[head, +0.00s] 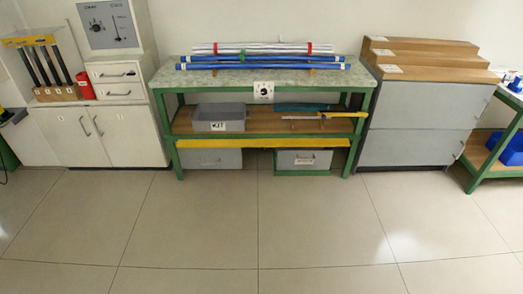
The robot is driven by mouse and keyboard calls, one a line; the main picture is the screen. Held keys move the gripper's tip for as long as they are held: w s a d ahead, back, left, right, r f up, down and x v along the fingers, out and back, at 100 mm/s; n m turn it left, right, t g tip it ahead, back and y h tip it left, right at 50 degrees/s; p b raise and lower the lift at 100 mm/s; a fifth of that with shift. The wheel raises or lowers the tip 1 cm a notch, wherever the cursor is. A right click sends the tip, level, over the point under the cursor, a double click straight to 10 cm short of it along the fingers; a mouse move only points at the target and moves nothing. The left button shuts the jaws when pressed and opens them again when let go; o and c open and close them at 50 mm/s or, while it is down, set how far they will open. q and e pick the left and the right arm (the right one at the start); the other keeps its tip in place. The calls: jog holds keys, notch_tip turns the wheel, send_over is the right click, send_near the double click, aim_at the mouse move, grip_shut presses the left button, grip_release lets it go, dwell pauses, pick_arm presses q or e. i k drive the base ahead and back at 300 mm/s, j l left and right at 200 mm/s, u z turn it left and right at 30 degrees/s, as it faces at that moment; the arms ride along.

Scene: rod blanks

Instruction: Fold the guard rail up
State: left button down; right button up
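A long yellow rail (262,143) runs along the front of the green-framed bench, just below the front edge of its wooden lower shelf (262,123). It looks like the guard rail and appears to hang folded down, leaving the shelf front open. Its hinges are too small to make out. Neither of my grippers is in view.
Blue and white rods (262,58) lie on the bench top (210,78). A grey bin (218,117) is on the shelf; grey drawers (303,160) sit below. White cabinets (95,135) stand left, a stepped grey cabinet (420,110) right. The tiled floor (255,225) in front is clear.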

aim_at(263, 143)
jog(key=i+l+z, duration=0.1)
jog(key=i+l, duration=0.15)
jog(key=i, duration=0.55)
jog(key=i+l+z, duration=0.1)
jog(key=i+l, duration=0.15)
jog(key=i, duration=0.55)
jog(key=i+l+z, duration=0.15)
jog(key=i, duration=0.65)
